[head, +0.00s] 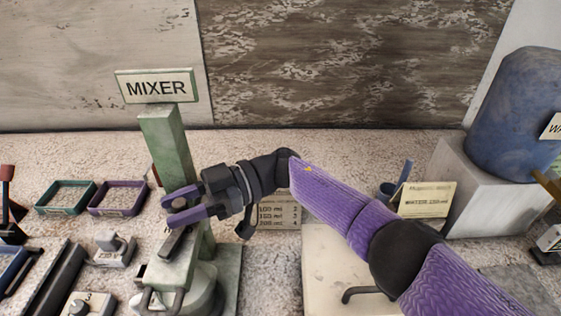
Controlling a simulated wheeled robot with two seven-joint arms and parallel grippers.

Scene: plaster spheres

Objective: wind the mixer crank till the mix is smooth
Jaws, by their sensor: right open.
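The mixer is a green post (165,135) topped by a sign (156,87) reading MIXER, with a pale green base and a rounded vessel (207,300) at the bottom edge. My right gripper (170,207) is open, its two purple-padded fingers pointing left in front of the post. Nothing shows between the fingers. A dark bar (175,243) lies just below the fingers on the mixer's front; I cannot tell whether it is the crank or whether the gripper touches it. The mix inside the vessel is not visible. My left gripper is not in view.
A label card (280,212) stands behind my right wrist. Teal (65,197) and purple (118,198) trays lie left of the mixer. A blue barrel (515,110) stands on a white block (475,195) at the right. A pale board (330,265) lies right of the mixer.

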